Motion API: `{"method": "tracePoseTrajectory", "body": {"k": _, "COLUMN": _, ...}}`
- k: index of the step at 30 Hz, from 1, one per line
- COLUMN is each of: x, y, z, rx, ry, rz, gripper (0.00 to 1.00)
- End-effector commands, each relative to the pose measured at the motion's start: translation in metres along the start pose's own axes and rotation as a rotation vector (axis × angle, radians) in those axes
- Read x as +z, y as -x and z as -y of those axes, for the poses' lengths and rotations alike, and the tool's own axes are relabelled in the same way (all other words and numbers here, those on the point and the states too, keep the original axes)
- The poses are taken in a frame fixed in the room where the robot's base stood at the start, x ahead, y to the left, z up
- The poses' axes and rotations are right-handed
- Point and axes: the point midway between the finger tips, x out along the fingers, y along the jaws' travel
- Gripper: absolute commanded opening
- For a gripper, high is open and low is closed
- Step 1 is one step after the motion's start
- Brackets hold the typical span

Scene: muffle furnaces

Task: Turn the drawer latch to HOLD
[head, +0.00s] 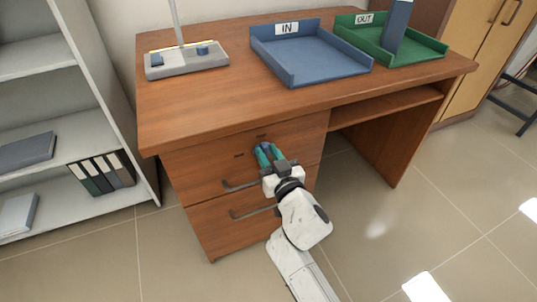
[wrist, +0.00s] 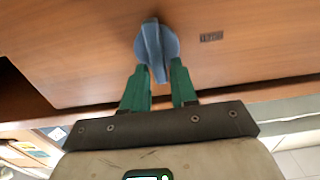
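The drawer latch (wrist: 156,45) is a blue-grey round knob with a raised ridge on the wooden drawer front. In the wrist view its ridge points nearly straight down the picture, its lower end between my green fingertips. My gripper (wrist: 160,68) is open, one finger on each side of the ridge's end; I cannot tell whether either finger touches it. In the head view my gripper (head: 265,152) is at the top drawer (head: 205,162) and hides most or all of the latch. A small dark label (wrist: 211,37) sits right of the knob, too blurred to read.
The desk top (head: 215,98) overhangs the drawers. Below are two bar handles (head: 240,186). Blue IN tray (head: 310,55), green OUT tray (head: 425,45) and a grey lamp base (head: 187,62) stand on top.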

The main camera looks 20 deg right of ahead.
Motion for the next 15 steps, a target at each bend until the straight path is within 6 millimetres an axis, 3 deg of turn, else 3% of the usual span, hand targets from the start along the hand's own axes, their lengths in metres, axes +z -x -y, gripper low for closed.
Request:
{"method": "tracePoseTrajectory", "body": {"k": 8, "x": 0.0, "y": 0.0002, "z": 0.0001, "rx": 0.0, "ry": 0.0, "rz": 0.0, "gripper": 0.0}}
{"method": "tracePoseTrajectory", "body": {"k": 15, "x": 0.0, "y": 0.0002, "z": 0.0001, "rx": 0.0, "ry": 0.001, "rz": 0.0, "gripper": 0.0}}
